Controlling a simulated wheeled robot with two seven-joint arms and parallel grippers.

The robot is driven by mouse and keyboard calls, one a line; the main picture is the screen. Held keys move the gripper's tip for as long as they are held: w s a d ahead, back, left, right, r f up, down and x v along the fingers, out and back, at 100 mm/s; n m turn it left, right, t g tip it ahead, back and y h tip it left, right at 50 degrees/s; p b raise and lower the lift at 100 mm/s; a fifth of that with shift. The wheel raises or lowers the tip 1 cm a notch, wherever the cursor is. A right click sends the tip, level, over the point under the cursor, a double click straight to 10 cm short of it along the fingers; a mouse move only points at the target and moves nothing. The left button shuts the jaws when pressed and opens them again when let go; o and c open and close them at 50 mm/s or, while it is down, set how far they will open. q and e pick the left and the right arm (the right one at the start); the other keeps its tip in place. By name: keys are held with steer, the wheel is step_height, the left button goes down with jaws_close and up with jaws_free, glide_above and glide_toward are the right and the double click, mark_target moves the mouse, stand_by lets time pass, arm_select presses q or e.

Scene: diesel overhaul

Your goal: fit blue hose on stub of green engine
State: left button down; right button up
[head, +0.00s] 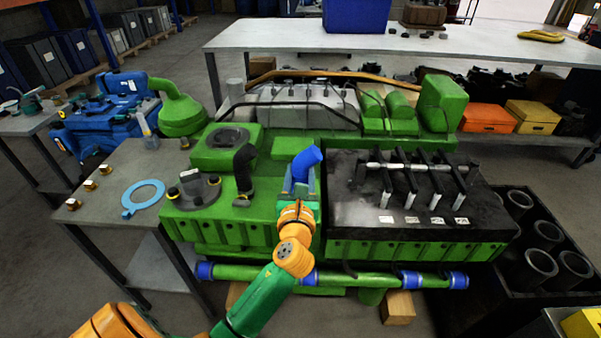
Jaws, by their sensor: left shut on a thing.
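The green engine (264,220) fills the middle of the head view. The blue hose (306,161) is a short bent piece standing above the engine's middle, just left of the black cylinder head. My left gripper (299,189) is shut on the hose's lower part, with its arm reaching up from the bottom left. The gripper hides the hose's lower end, so I cannot tell whether it touches the engine. I cannot make out a bare stub; it may be hidden behind the gripper or hose. My right gripper is not in view.
A black bent hose (244,166) stands on the engine to the left. The black cylinder head (369,206) with rockers lies right. A grey side table (133,177) holds a blue ring gasket (143,196) and brass fittings. A crate of dark cylinders (541,262) stands at right.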

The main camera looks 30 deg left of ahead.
arm_select(q)
steer(key=shift+f+b, duration=1.3)
steer(key=shift+f, duration=0.6)
stand_by(0.4)
steer(key=shift+c, duration=1.5)
jaws_free()
steer(key=v, duration=0.7)
